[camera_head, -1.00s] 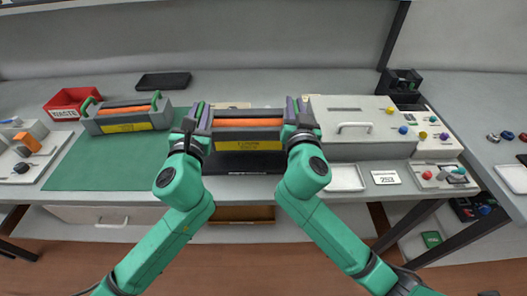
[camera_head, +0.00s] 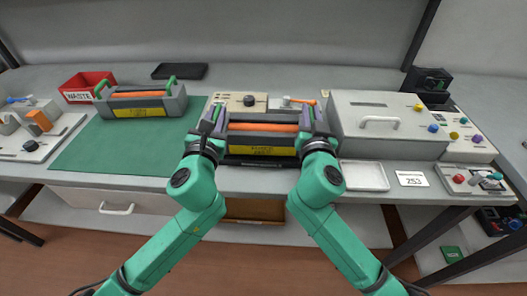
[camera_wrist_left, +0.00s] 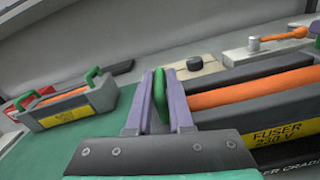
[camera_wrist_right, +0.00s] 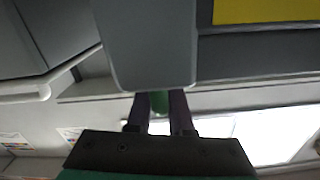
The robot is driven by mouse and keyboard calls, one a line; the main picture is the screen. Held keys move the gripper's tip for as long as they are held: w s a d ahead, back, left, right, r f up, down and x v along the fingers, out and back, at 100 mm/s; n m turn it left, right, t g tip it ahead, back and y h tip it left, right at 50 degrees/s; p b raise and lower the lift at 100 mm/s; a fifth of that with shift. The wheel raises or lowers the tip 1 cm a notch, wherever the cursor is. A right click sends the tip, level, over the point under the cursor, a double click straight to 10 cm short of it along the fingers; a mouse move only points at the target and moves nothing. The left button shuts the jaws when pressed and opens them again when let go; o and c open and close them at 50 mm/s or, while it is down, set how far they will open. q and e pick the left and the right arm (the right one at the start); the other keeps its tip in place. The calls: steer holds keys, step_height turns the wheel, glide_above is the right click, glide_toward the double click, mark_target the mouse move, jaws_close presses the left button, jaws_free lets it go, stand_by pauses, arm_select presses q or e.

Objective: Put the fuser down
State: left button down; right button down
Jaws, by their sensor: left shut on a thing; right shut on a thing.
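A grey fuser (camera_head: 262,139) with an orange roller and a yellow label hangs level between my two grippers. It is over the black fuser cradle (camera_head: 250,161); I cannot tell if it touches it. My left gripper (camera_head: 215,118) is shut on its left green handle, which shows between the purple fingers in the left wrist view (camera_wrist_left: 160,98). My right gripper (camera_head: 308,120) is shut on the right green handle, seen partly between the fingers in the right wrist view (camera_wrist_right: 159,102). A second fuser (camera_head: 141,101) with green handles sits on the green mat (camera_head: 115,148).
A panel (camera_head: 232,100) with a black knob and an orange-handled lever stands behind the held fuser. A light grey printer box (camera_head: 385,128) stands close on the right, with a white tray (camera_head: 363,176) before it. A red waste bin (camera_head: 88,84) is at the back left.

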arm_select(q)
steer(key=c, duration=1.2)
jaws_free()
steer(key=shift+a+f, duration=0.1)
steer(key=shift+f, duration=0.45)
steer(key=shift+c, duration=0.2)
arm_select(e)
steer(key=c, duration=1.2)
jaws_free()
steer(key=shift+f, duration=0.45)
steer(key=shift+c, duration=0.2)
arm_select(q)
steer(key=o, duration=0.4)
steer(key=shift+r, duration=0.2)
arm_select(e)
steer(key=o, duration=0.4)
steer(key=shift+r, duration=0.2)
arm_select(q)
steer(key=shift+s+r, duration=0.1)
steer(key=shift+s, duration=0.05)
arm_select(e)
steer(key=shift+s, duration=0.15)
